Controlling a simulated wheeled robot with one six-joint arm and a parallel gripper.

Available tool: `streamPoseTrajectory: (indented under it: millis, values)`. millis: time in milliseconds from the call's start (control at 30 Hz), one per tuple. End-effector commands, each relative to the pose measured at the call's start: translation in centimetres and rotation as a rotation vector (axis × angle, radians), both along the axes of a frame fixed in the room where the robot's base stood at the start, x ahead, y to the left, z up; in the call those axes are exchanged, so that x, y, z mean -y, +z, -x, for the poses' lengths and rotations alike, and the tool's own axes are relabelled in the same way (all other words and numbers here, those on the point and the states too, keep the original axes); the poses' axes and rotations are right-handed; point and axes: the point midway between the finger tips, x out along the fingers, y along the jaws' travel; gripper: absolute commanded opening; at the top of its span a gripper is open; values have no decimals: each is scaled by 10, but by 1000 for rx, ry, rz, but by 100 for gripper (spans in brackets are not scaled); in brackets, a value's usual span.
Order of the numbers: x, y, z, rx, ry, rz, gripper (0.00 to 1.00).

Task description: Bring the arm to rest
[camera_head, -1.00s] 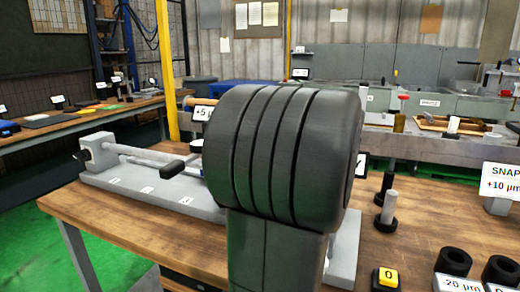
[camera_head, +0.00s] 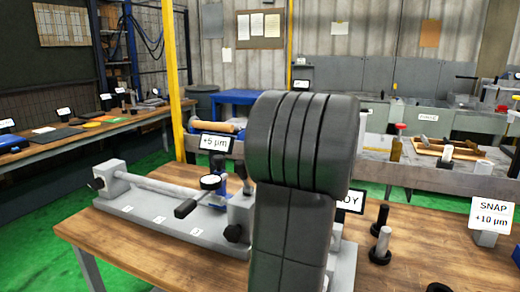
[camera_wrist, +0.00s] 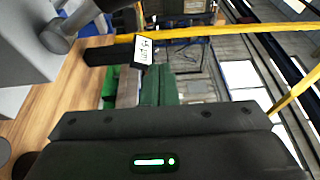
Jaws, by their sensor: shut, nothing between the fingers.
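My arm (camera_head: 300,150) rises as a large dark rounded link in the middle of the head view, over the front wooden bench. It hides my gripper and part of the bench fixture there. In the wrist view my gripper (camera_wrist: 159,84) shows two dark green fingers side by side, closed together beyond the dark gripper body with its green light. Nothing shows between them. The wrist view is tilted on its side.
A gauge bench (camera_head: 150,217) with a rod and dial lies left of my arm. A +5 µm display (camera_head: 214,143) stands behind it. Dark-based posts (camera_head: 381,245) and the SNAP sign (camera_head: 491,215) stand right. Green floor (camera_head: 40,235) is open at left.

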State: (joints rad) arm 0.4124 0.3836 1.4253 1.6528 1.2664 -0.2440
Motion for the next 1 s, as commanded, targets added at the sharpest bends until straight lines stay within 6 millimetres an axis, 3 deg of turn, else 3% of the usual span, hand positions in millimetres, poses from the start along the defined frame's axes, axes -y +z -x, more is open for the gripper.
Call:
streamPoseTrajectory:
  millis: [1000]
  values:
    - [-3, -13, -15, -296, -1, -115, 0]
